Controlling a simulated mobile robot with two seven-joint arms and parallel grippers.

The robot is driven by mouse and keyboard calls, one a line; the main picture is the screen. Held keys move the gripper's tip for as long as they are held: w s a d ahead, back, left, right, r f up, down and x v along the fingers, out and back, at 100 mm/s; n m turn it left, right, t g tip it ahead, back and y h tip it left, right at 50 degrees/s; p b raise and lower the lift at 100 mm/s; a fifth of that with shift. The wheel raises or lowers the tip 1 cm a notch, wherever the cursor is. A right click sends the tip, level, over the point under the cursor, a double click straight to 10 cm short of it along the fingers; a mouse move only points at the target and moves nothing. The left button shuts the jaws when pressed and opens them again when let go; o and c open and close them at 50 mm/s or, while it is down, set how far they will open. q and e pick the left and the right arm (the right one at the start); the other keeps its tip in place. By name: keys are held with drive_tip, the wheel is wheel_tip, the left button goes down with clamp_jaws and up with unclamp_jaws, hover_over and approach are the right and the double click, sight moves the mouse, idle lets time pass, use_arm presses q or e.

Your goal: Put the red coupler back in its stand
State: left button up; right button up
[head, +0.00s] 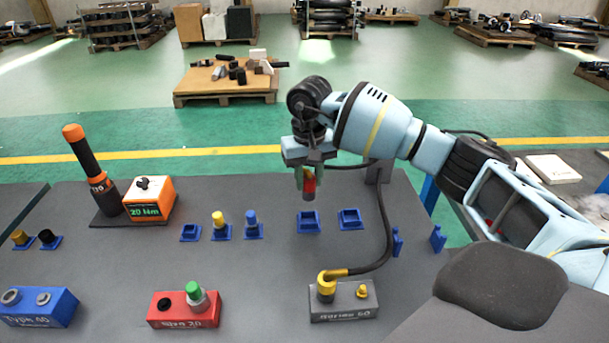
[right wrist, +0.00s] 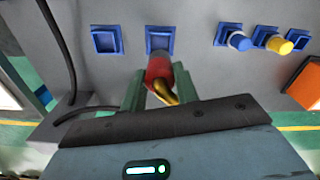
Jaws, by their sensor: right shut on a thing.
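The red coupler (head: 309,184) is held between the fingers of my right gripper (head: 308,172), with a grey lower end pointing down. In the right wrist view the coupler (right wrist: 157,70) shows red with a gold end, between two green fingers of the gripper (right wrist: 158,88). An empty blue stand (head: 308,226) lies just below it in the head view; a gap shows between them. The same stand (right wrist: 159,34) is just beyond the coupler in the wrist view. Another empty blue stand (head: 350,220) is to its right. My left gripper is out of view.
A yellow coupler (head: 218,219) and a blue coupler (head: 251,218) sit in stands to the left, beside another empty stand (head: 190,233). A black hose (head: 386,225) runs to the grey block (head: 343,302). A red block (head: 183,312) and an orange box (head: 150,198) are also on the table.

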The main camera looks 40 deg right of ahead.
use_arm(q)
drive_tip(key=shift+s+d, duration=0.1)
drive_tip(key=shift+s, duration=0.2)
use_arm(e)
drive_tip(key=shift+f+b, duration=0.35)
drive_tip(key=shift+f, duration=0.45)
drive_tip(key=shift+f+b, duration=0.75)
drive_tip(key=shift+f, duration=1)
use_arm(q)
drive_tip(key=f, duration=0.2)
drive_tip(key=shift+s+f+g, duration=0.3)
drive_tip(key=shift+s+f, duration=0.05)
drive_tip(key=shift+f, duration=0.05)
use_arm(e)
drive_tip(key=shift+f, duration=0.35)
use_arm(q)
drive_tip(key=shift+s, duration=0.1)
use_arm(e)
drive_tip(key=shift+f+b, duration=0.9)
drive_tip(key=shift+f, duration=0.6)
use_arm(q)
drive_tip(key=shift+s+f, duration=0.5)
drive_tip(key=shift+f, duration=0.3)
use_arm(e)
drive_tip(key=o, duration=1.1)
drive_tip(key=shift+r, duration=0.1)
